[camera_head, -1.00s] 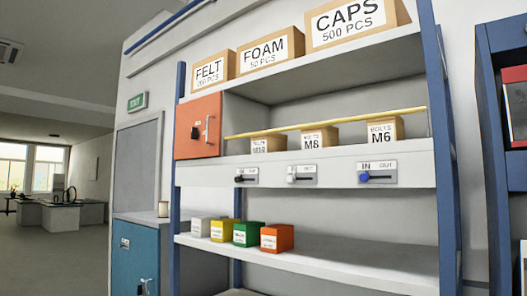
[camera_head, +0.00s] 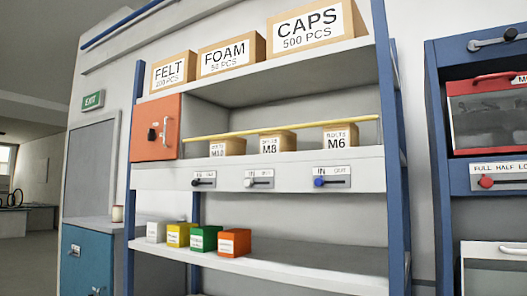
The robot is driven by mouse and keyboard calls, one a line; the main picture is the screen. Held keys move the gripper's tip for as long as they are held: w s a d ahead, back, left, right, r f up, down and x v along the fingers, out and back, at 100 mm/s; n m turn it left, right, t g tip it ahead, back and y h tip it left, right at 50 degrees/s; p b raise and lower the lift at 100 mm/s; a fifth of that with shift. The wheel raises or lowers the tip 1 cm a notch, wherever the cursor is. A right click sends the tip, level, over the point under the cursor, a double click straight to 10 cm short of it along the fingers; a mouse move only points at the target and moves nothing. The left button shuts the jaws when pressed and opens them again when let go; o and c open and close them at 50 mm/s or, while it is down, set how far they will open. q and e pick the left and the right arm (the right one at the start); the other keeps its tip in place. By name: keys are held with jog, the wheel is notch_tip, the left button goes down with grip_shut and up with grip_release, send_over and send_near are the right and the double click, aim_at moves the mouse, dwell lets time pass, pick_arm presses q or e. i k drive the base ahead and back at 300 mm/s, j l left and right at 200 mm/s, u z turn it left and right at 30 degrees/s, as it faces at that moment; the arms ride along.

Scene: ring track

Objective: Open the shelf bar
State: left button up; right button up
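The shelf bar (camera_head: 282,129) is a thin yellow rod. It runs across the front of the middle shelf bay, from beside the orange cabinet to the right blue post, in front of the bolt boxes M10 (camera_head: 228,146), M8 (camera_head: 277,143) and M6 (camera_head: 340,136). Below it, the white shelf edge carries three slide latches with black (camera_head: 203,182), white (camera_head: 258,180) and blue (camera_head: 332,178) knobs, on plates that seem to read IN and OUT. Neither of my grippers is in view.
An orange cabinet (camera_head: 156,128) with a handle adjoins the bay. FELT, FOAM and CAPS boxes (camera_head: 309,26) stand on top. Several small coloured boxes (camera_head: 204,239) sit on the lower shelf. A blue rack (camera_head: 440,170) stands right, a teal cabinet (camera_head: 87,262) left.

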aim_at(344, 121)
jog(key=i+j, duration=0.1)
jog(key=i, duration=0.15)
jog(key=i+j, duration=0.15)
jog(key=i, duration=0.15)
jog(key=i+l+u, duration=0.15)
jog(key=l+u, duration=0.3)
jog(key=l, duration=0.25)
jog(key=i+l+u, duration=0.1)
jog(key=l+u, duration=0.35)
jog(key=l, duration=0.25)
